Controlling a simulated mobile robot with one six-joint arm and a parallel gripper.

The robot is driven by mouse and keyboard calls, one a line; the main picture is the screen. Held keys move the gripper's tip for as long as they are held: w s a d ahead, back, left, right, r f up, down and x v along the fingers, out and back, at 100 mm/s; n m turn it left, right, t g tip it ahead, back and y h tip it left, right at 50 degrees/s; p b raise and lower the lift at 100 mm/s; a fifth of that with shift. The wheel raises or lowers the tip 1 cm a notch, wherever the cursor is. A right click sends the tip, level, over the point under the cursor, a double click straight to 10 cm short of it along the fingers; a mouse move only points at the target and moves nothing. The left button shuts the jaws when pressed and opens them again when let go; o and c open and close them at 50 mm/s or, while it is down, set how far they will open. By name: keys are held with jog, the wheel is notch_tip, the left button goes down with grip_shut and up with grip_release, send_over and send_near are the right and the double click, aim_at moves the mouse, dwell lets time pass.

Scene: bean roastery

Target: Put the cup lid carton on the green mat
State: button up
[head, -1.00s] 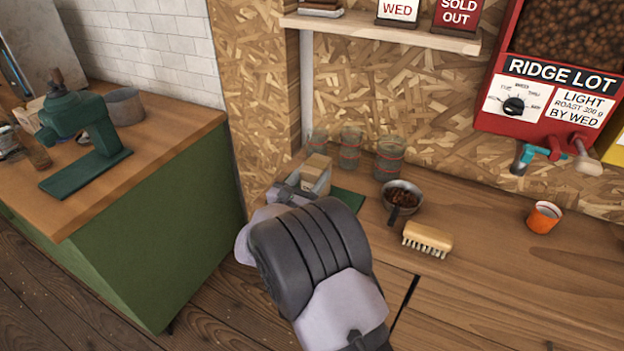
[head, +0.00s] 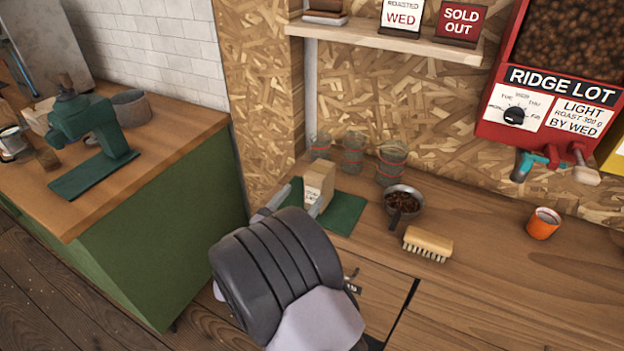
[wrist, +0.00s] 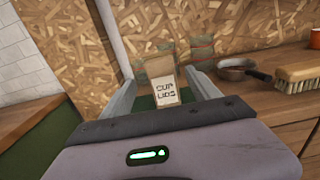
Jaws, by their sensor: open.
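The cup lid carton (head: 319,184) is a tan box with a white label, standing upright on the green mat (head: 345,213). In the wrist view the carton (wrist: 162,80) faces me with its "CUP LIDS" label, and a little of the mat (wrist: 147,102) shows around it. My gripper (head: 293,202) is open, with its fingers on the near side of the carton. In the wrist view the fingers (wrist: 164,92) are spread to either side, with gaps between them and the carton. My arm hides the mat's near left part in the head view.
Several glass jars, among them one (head: 391,163), stand behind the mat. A metal pan of beans (head: 404,200), a wooden brush (head: 428,243) and an orange cup (head: 543,223) are to the right. A shelf (head: 400,37) hangs above. The counter's right front is clear.

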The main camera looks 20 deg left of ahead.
jog(key=s+d+r+m+g+h, duration=0.1)
jog(key=d+r+m+g+h, duration=0.3)
jog(key=d, duration=0.6)
jog(key=s+d+r+m+g+h, duration=0.1)
jog(key=s+d+r+m+g, duration=0.15)
jog(key=d+m, duration=0.6)
jog(key=s+d+r+m+g+h, duration=0.1)
jog(key=d+r+m+g+h, duration=0.25)
jog(key=d, duration=0.75)
jog(key=s+d+m+g+y, duration=0.55)
jog(key=s+d+m, duration=0.6)
jog(key=s, duration=0.25)
jog(key=s+a+r+m+t+y, duration=0.3)
jog(key=s+a+m+y, duration=0.2)
jog(key=m, duration=0.7)
jog(key=shift+s+a+r+y, duration=0.2)
jog(key=shift+s+y, duration=0.4)
jog(key=shift+s, duration=0.3)
